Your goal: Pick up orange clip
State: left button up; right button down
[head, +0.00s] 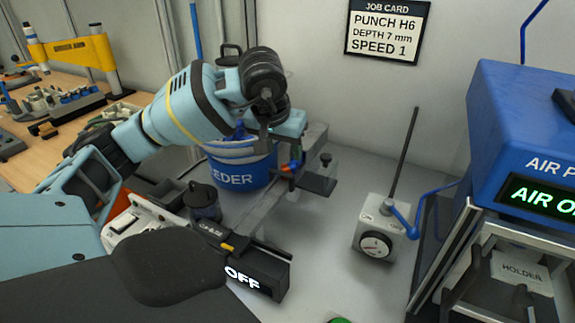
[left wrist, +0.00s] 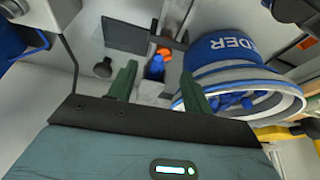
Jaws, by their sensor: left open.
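A small orange clip (head: 293,167) shows at the end of the feeder's rail, just below my left gripper (head: 284,148). In the left wrist view the orange clip (left wrist: 163,52) sits against a blue piece (left wrist: 154,69); I cannot tell whether the two are joined. The green fingers of my left gripper (left wrist: 158,72) are apart, one on each side of the blue piece in that view, with the orange clip just beyond their tips. No contact is visible. Part of the clip is hidden by the gripper in the head view. My right gripper is out of view.
A blue feeder bowl (head: 240,177) stands close beside the gripper. A dark plate (head: 319,184) lies beside the clip. A grey box with a dial (head: 377,240) and rod stands to the right, and a blue press (head: 522,120) stands farther right. Bare bench lies between.

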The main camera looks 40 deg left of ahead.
aim_at(286, 167)
pick_arm(q)
jog(key=shift+x, duration=0.95)
jog(key=shift+a+x, duration=0.15)
jog(key=shift+x, duration=1.15)
jog(key=shift+a+x, duration=0.15)
jog(key=shift+x, duration=1.15)
jog(key=shift+s, duration=0.15)
jog(key=c, duration=1.1)
